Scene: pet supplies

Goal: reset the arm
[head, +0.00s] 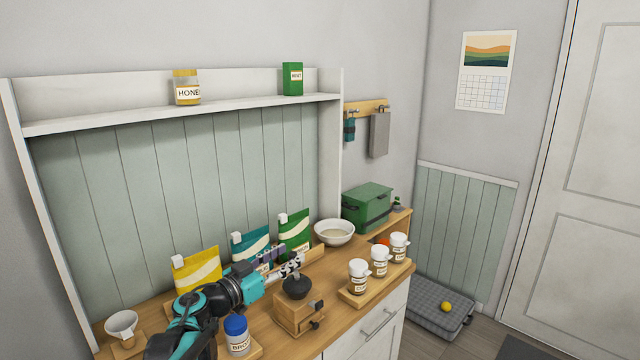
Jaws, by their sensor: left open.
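My left arm comes in from the lower left, black and teal. My left gripper (291,262) is open with nothing between its fingers. It is over the counter, in front of the teal bag (248,247) and the green bag (294,231), close to the dark top of the wooden grinder (298,310). I cannot tell whether it touches anything. My right gripper is not in view.
On the wooden counter (268,338) are a yellow bag (197,272), a white cup (122,324), a blue-lidded jar (236,335), a bowl (334,232), a green box (367,206) and white-lidded jars (358,275) on a board. A shelf holds a honey jar (187,88) and a green tin (292,79).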

